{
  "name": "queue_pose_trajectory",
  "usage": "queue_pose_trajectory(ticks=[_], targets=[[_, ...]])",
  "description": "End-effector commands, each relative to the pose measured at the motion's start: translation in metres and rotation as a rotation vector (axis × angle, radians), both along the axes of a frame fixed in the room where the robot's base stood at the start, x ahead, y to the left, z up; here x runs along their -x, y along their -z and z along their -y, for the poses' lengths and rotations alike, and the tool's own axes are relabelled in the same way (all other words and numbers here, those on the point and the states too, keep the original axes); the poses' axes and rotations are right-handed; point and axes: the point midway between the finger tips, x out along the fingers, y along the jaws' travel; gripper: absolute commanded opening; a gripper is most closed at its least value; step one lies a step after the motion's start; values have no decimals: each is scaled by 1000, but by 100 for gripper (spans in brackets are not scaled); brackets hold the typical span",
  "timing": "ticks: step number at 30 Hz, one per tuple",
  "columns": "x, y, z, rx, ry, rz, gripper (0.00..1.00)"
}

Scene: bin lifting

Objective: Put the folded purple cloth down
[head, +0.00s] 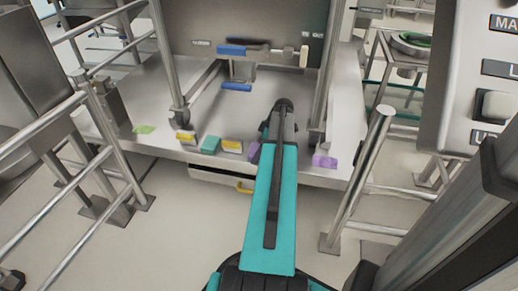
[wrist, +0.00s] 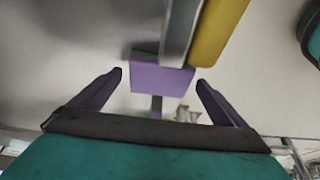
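A flat purple piece (head: 325,161) lies on the right part of the steel ledge in the head view. A second purple piece (head: 253,150) shows beside my arm, right of a yellow block. In the wrist view a purple folded-looking piece (wrist: 162,78) lies ahead of the fingertips, partly behind a grey bar. My gripper (wrist: 159,77) has its two dark purple fingers spread, with a gap visible at the left finger. It looks open, and I see no finger pressing on the piece. In the head view my arm hides the gripper.
The steel ledge (head: 150,112) also carries a green piece (head: 144,129), yellow blocks (head: 185,136) and a teal block (head: 210,145). In the wrist view a yellow block (wrist: 218,32) stands close to the purple piece. Metal railings (head: 362,170) flank the ledge.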

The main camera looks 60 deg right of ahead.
Motion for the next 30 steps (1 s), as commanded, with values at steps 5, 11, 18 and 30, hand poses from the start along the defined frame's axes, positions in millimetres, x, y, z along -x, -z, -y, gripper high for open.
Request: queue_pose_trajectory(ticks=[5, 11, 18, 30], targets=[[0, 0, 0, 0, 1, 0, 96], [0, -2, 0, 0, 1, 0, 96], [7, -20, 3, 1, 3, 0, 96], [30, -78, 10, 1, 4, 0, 96]])
